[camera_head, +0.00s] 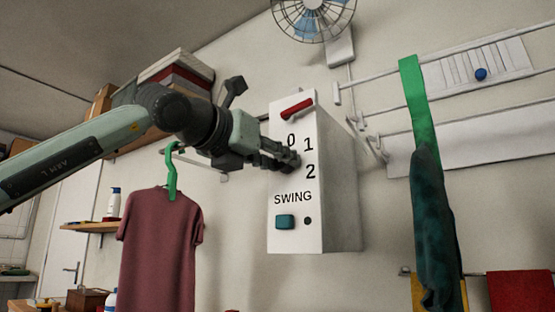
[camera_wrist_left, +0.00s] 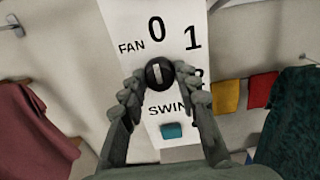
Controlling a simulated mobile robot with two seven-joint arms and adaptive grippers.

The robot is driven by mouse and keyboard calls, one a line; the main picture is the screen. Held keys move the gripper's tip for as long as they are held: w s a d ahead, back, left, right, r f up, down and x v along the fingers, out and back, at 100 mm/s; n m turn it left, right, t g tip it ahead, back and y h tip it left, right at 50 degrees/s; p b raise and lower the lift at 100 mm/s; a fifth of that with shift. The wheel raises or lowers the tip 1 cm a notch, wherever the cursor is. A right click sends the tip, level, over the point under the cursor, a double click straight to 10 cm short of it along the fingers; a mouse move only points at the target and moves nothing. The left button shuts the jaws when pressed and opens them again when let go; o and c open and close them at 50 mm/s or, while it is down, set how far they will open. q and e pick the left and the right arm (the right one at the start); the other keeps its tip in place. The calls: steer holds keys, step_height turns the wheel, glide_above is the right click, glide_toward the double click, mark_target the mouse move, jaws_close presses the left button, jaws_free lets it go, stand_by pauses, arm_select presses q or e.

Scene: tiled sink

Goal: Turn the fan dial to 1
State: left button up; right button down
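The fan dial (camera_wrist_left: 159,73) is a dark round knob with a pale mark on a white control box (camera_head: 340,205). In the left wrist view its mark stands nearly upright, towards the 0. The numbers 0, 1 and 2 curve around the dial's upper right. My left gripper (camera_head: 289,160) is at the dial, which the fingers mostly hide in the head view. In the left wrist view my left gripper (camera_wrist_left: 160,75) has one fingertip on each side of the dial, seemingly against it. My right gripper is not in view.
A red switch (camera_head: 297,108) sits above the dial, and a teal button (camera_head: 285,222) below it. A fan (camera_head: 313,10) hangs above. A maroon shirt (camera_head: 160,245) hangs left, and a green strap (camera_head: 413,105) with dark cloth hangs right.

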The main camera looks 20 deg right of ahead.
arm_select(q)
steer(key=c, duration=0.5)
steer(key=shift+m, duration=0.3)
steer(key=m, duration=1.1)
steer(key=shift+r+b, duration=0.1)
steer(key=shift+b, duration=0.3)
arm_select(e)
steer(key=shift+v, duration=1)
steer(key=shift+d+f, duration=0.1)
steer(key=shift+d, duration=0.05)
